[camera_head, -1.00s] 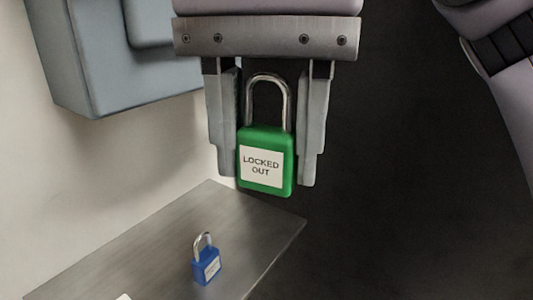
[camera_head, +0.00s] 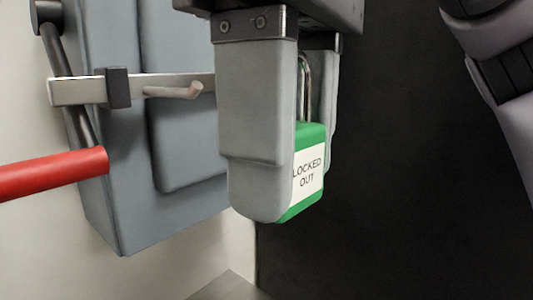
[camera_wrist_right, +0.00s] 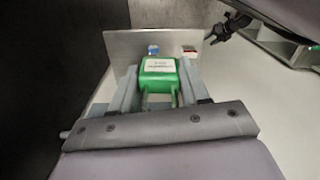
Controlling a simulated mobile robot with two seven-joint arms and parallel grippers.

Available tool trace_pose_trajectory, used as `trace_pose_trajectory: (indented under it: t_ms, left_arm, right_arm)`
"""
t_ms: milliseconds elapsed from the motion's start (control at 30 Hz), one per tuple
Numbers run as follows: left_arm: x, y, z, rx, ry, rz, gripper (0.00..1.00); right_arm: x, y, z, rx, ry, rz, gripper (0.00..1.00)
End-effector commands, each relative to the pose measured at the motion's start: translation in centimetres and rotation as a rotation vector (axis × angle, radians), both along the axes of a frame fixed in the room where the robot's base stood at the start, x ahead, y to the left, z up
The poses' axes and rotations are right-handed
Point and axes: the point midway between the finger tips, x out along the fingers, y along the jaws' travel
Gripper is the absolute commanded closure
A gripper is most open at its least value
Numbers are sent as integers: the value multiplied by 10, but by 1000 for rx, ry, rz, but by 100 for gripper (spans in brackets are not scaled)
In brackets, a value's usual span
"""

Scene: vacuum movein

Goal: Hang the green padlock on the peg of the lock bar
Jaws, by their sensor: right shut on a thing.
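The green padlock (camera_head: 310,166), with a white "LOCKED OUT" label and steel shackle on top, hangs upright between the fingers of my right gripper (camera_head: 294,178). The gripper is shut on it; the near finger hides its left part in the head view. The right wrist view also shows the padlock (camera_wrist_right: 158,78) between the gripper's fingers (camera_wrist_right: 158,70). The lock bar (camera_head: 78,91) is a pale flat bar across the grey box. Its peg (camera_head: 176,92) sticks out left of the gripper, apart from the padlock. My left gripper is not seen.
The grey box (camera_head: 185,145) is on the pale wall. A red handle (camera_head: 50,174) reaches in from the left. Dark open space lies right of the padlock.

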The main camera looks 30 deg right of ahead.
Motion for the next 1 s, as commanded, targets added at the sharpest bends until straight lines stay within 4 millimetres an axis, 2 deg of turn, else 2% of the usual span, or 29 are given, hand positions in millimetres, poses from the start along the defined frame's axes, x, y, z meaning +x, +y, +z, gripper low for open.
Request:
trace_pose_trajectory:
  t_ms: [67,267,1000]
  left_arm:
    - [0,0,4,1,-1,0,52]
    - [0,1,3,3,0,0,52]
    - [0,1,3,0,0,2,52]
  right_arm:
    - [-4,0,6,-3,-3,23,86]
    - [-2,2,7,-4,-1,37,86]
    - [39,17,2,-4,-1,35,86]
